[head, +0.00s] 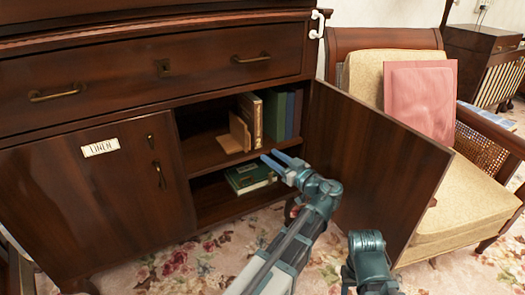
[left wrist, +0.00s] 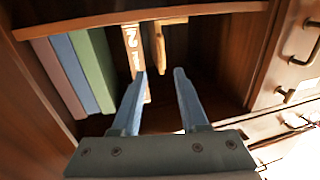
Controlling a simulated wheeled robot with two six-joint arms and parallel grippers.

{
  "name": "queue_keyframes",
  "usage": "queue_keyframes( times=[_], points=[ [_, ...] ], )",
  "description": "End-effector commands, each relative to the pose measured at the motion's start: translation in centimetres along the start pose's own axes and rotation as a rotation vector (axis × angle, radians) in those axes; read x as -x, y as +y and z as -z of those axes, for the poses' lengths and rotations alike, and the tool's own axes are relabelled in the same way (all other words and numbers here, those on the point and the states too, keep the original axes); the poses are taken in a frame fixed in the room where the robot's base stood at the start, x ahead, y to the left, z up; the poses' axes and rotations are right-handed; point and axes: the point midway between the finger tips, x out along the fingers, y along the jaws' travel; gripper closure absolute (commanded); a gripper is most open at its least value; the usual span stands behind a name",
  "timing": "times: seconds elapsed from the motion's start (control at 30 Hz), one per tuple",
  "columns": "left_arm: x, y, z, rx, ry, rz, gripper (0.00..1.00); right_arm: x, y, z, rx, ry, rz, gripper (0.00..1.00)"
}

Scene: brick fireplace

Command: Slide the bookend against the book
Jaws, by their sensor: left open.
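The light wooden bookend (head: 238,135) stands upright on the upper shelf, its flat foot lying to the left. A tan book (head: 254,112) stands just right of it; in the left wrist view the book's numbered spine (left wrist: 132,45) and the bookend (left wrist: 160,45) show with a narrow dark gap between them. My left gripper (head: 271,160) is open and empty, in front of the shelf and below the bookend. In the left wrist view its fingertips (left wrist: 159,72) point toward the bookend and the book, one overlapping the spine in the picture. My right gripper's fingers are out of sight.
Several books (head: 281,113) stand right of the tan book. Green books (head: 247,174) lie on the lower shelf. The open cabinet door (head: 375,165) stands right of my left arm. An armchair (head: 445,200) is beyond it. The upper shelf's left part is empty.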

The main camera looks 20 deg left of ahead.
Motion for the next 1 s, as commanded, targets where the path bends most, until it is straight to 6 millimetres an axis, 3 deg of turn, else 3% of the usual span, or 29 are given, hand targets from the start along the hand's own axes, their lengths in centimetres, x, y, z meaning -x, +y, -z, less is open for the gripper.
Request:
queue_keyframes(
  times=[0.2,0.53,0.67,0.8,1.0],
  points=[
    [2.1,0.0,0.0,0.0,0.0,0.0,0.57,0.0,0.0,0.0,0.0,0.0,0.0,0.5],
    [2.3,0.0,0.0,0.0,0.0,0.001,0.57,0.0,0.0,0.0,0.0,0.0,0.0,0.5],
    [1.8,-0.4,0.2,-0.008,-0.022,0.006,0.78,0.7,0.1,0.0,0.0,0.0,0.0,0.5],
    [-0.8,-2.5,0.5,-0.056,-0.169,0.026,1.0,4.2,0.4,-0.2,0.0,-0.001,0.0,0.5],
    [-4.7,-7.1,0.1,-0.117,-0.53,0.005,1.0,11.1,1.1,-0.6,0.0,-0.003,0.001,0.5]
  ],
)
